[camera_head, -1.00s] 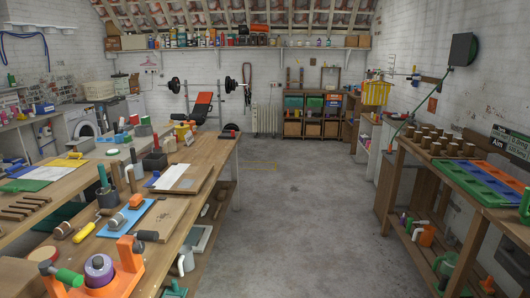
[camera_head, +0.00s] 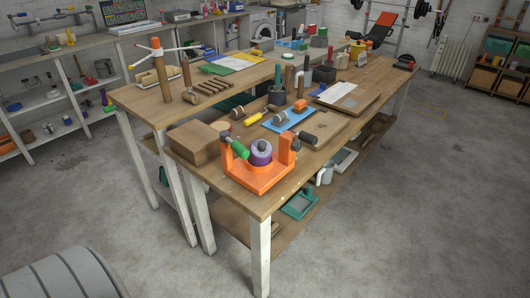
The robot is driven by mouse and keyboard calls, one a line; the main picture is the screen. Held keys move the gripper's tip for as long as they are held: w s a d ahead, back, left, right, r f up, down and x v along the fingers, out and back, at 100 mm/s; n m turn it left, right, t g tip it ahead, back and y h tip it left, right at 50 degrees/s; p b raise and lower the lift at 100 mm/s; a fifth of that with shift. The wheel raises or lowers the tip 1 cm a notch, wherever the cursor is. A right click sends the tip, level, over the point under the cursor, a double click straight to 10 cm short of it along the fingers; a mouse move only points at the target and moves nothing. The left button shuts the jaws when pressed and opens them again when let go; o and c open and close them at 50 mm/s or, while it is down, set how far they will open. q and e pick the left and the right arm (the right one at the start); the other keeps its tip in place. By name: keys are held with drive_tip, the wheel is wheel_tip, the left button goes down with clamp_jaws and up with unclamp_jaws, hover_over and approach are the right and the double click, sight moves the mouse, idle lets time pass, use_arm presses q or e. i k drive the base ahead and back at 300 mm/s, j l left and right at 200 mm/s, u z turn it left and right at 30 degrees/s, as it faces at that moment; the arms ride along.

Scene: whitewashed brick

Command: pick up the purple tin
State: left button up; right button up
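A purple round, tin-like thing (camera_head: 261,153) with a grey knob or hub on top sits within an orange frame (camera_head: 262,181) at the near end of the wooden workbench (camera_head: 233,203). The orange frame rises on both sides of it and hides its lower part. Neither of my grippers is in view.
A wooden block (camera_head: 198,143) stands left of the orange frame. A blue mat (camera_head: 290,118) with tools lies behind it. A second bench (camera_head: 150,103) adjoins on the left. A grey ribbed drum-like object (camera_head: 62,277) is at lower left. The floor (camera_head: 400,220) at right is clear.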

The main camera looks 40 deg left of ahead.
sight(261, 150)
drive_tip(key=i+l+u, duration=0.15)
drive_tip(key=u, duration=0.3)
drive_tip(key=i+l+u, duration=0.1)
drive_tip(key=u, duration=0.3)
drive_tip(key=i+l+u, duration=0.1)
drive_tip(key=l+u, duration=0.2)
drive_tip(key=u, duration=0.15)
